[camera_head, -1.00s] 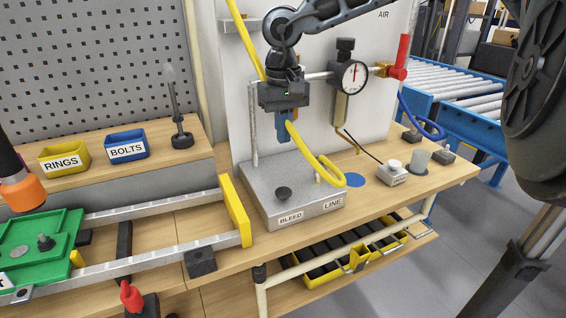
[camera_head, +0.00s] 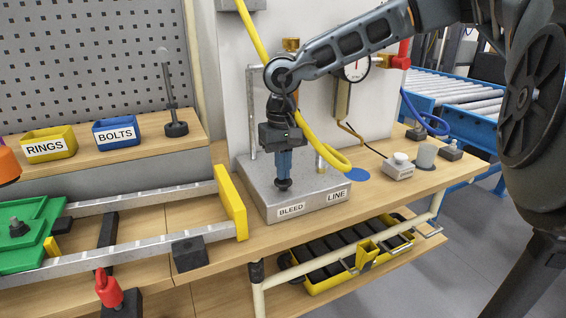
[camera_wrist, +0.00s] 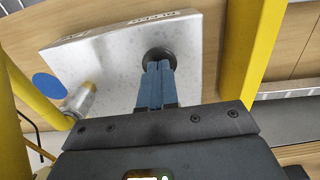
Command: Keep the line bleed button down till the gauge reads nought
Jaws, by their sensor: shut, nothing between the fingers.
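The black bleed button (camera_head: 283,186) is on top of the grey metal box (camera_head: 310,193), behind its BLEED label (camera_head: 291,209). My gripper (camera_head: 284,177) points straight down with its blue fingers together, empty. Its tips are right at the button top and appear to touch it; how far the button is down I cannot tell. In the wrist view, the closed fingertips (camera_wrist: 158,68) overlap the round black button (camera_wrist: 160,53). The gauge (camera_head: 356,70) is partly hidden behind my arm; its needle points roughly upward, and the value is too small to read.
A yellow hose (camera_head: 300,118) loops beside my gripper to the box's right side. A red-handled valve (camera_head: 403,52) is right of the gauge. A yellow-ended rail frame (camera_head: 231,203) stands left of the box. A small white-topped device (camera_head: 399,167) sits to the right.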

